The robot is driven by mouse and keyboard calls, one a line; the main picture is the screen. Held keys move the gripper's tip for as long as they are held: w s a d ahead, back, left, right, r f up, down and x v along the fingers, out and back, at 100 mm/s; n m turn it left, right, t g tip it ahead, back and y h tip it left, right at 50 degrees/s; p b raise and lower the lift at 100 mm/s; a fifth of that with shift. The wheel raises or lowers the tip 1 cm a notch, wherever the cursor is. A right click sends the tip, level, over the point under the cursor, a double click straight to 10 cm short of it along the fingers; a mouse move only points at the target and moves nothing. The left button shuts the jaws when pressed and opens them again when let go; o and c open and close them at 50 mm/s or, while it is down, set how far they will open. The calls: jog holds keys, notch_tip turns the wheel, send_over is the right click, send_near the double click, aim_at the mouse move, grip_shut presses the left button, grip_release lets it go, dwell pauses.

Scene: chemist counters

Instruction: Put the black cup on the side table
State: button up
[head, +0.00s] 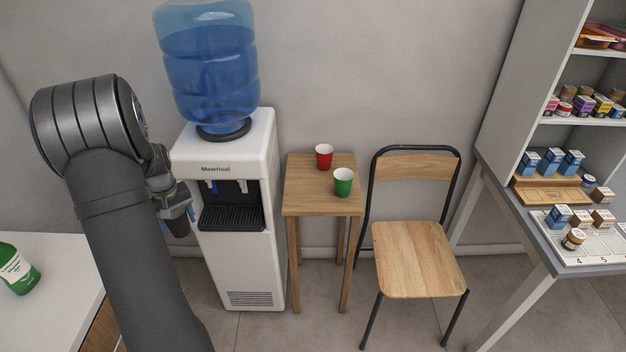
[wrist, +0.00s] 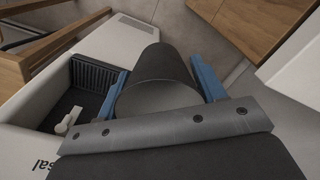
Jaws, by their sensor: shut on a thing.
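The black cup (wrist: 162,68) is between the blue fingers of my gripper (wrist: 160,78) in the wrist view, and the gripper is shut on it. In the head view my gripper (head: 178,212) hangs beside the left front of the water cooler, partly hidden by my own arm. The cup is hard to make out there. The side table (head: 296,201) is a small square wooden table right of the cooler. A red cup (head: 324,158) stands at its back and a green cup (head: 343,183) at its front right.
The water cooler (head: 250,255) with its blue bottle (head: 207,60) stands between my gripper and the side table. A wooden chair (head: 415,258) is right of the table. A white counter (head: 50,300) with a green bottle (head: 15,270) is at left. The table's front left is bare.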

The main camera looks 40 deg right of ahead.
jog(key=s+d+r+m, duration=0.1)
jog(key=s+d+r, duration=0.1)
jog(key=d+r, duration=0.9)
jog(key=s+d+r+m, duration=0.1)
jog(key=s+d+r, duration=0.2)
jog(key=d+r, duration=0.8)
jog(key=s+d+f+n, duration=0.2)
jog(key=s+d+f, duration=0.5)
jog(key=d+f, duration=0.3)
jog(key=s+d+f+n, duration=0.1)
jog(key=s+d+f, duration=0.7)
jog(key=d+f, duration=0.15)
send_over(306, 197)
notch_tip(306, 197, down, 6)
jog(key=shift+f, duration=2.1)
jog(key=shift+f, duration=0.15)
jog(key=o, duration=1)
jog(key=shift+c, duration=0.2)
